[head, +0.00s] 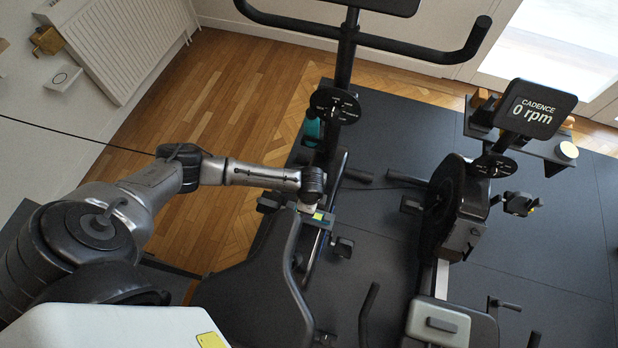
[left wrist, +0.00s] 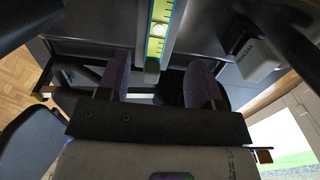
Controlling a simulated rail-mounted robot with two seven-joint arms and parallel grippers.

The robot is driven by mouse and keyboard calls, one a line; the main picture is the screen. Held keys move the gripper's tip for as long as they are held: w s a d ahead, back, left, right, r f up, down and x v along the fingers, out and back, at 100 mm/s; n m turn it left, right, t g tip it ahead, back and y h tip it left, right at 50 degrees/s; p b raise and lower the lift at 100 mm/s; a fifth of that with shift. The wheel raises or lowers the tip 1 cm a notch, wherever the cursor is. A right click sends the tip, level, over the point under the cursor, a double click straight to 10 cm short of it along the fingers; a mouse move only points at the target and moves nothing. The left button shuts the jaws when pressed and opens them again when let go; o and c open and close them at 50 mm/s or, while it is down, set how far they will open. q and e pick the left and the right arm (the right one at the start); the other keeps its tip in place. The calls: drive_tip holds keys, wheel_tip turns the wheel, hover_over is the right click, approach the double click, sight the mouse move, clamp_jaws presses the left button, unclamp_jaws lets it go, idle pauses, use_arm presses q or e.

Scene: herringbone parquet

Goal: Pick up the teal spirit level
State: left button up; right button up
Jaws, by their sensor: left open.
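The teal spirit level (left wrist: 161,35) shows in the left wrist view as a narrow bar with teal edges, a yellow-green face and a pale round vial. Its near grey end lies in line with the gap between my left gripper's fingers (left wrist: 162,75). The fingers are open, one on each side, with clear space between them and the level. How far beyond the fingertips it is, I cannot tell. In the head view, a small yellow and teal patch of the level (head: 318,215) shows just below my left wrist; the rest is hidden. My right gripper is not in view.
Exercise bikes stand close around my left arm, with handlebars (head: 470,45) and a black seat (head: 250,305). A console reading "CADENCE 0 rpm" (head: 532,110) stands to the right. A radiator (head: 125,45) is at upper left. Open wooden floor (head: 215,100) lies behind the arm.

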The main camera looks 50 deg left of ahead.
use_arm(q)
wheel_tip(320, 180, down, 2)
drive_tip(key=shift+f, duration=0.15)
drive_tip(key=shift+s+f+b, duration=0.2)
drive_tip(key=shift+f+b, duration=1.2)
drive_tip(key=shift+f, duration=1.25)
clamp_jaws()
drive_tip(key=shift+r+p, duration=0.3)
drive_tip(key=shift+r, duration=0.25)
drive_tip(key=r, duration=0.1)
drive_tip(key=r+p, duration=0.1)
drive_tip(key=r, duration=0.2)
drive_tip(key=shift+w+d+p, duration=0.2)
drive_tip(key=shift+w+p, duration=0.05)
drive_tip(key=shift+p, duration=0.1)
drive_tip(key=w+d+r+p, duration=0.1)
drive_tip(key=w+d+r, duration=0.5)
drive_tip(key=w, duration=0.2)
drive_tip(key=shift+w+d, duration=0.35)
drive_tip(key=shift+d, duration=0.05)
